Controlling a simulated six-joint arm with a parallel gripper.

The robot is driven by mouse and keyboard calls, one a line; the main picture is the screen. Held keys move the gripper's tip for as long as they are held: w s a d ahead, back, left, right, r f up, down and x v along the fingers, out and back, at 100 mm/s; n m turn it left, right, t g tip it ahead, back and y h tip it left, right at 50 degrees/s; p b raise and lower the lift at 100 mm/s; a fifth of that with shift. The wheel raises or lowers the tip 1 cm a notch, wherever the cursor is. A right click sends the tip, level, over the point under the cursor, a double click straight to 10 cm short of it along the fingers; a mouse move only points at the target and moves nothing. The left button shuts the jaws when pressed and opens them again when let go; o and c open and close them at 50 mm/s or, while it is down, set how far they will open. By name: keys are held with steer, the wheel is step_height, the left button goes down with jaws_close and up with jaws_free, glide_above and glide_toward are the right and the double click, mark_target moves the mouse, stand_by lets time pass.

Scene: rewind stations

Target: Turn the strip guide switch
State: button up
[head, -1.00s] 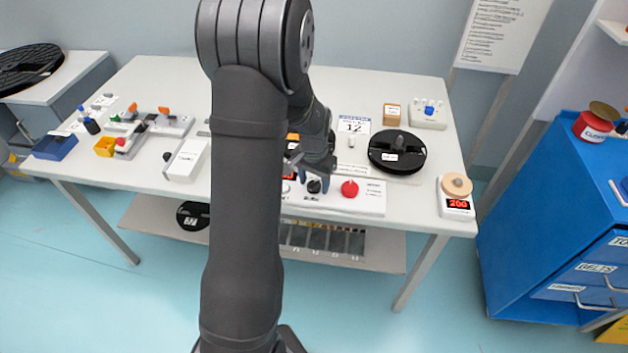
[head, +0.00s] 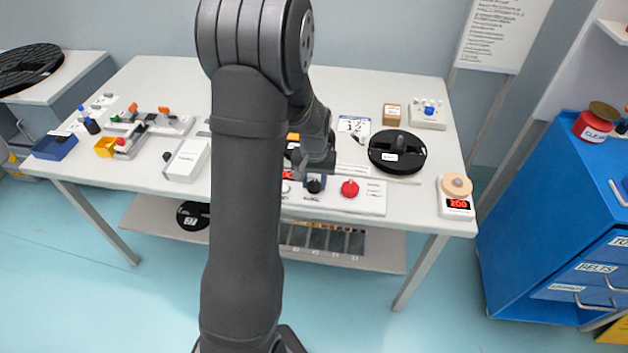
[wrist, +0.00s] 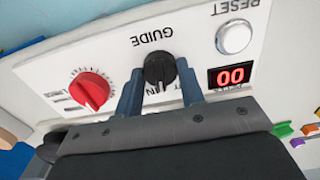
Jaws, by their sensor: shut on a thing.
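The guide switch, a black knob (wrist: 160,70) under the upside-down word GUIDE, sits on a white panel in the wrist view. It also shows in the head view (head: 314,186). My gripper (wrist: 158,92) has its two blue-grey fingers on either side of the knob, shut on it. The knob's pointer lies roughly up and down in the wrist picture. In the head view my arm hides part of the panel, and the fingers are hard to make out there.
On the same panel are a red knob (wrist: 90,90), a round RESET button (wrist: 233,38) and a red "00" display (wrist: 230,76). A black reel (head: 397,152) stands to the right on the white table (head: 400,85). A scale (head: 456,205) reading 200 is at the right edge.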

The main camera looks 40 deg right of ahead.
mark_target(314, 183)
steer(key=n, duration=0.3)
steer(key=shift+n, duration=2.3)
steer(key=o, duration=1)
steer(key=shift+r, duration=0.1)
step_height(314, 183, up, 17)
steer(key=shift+r, duration=0.15)
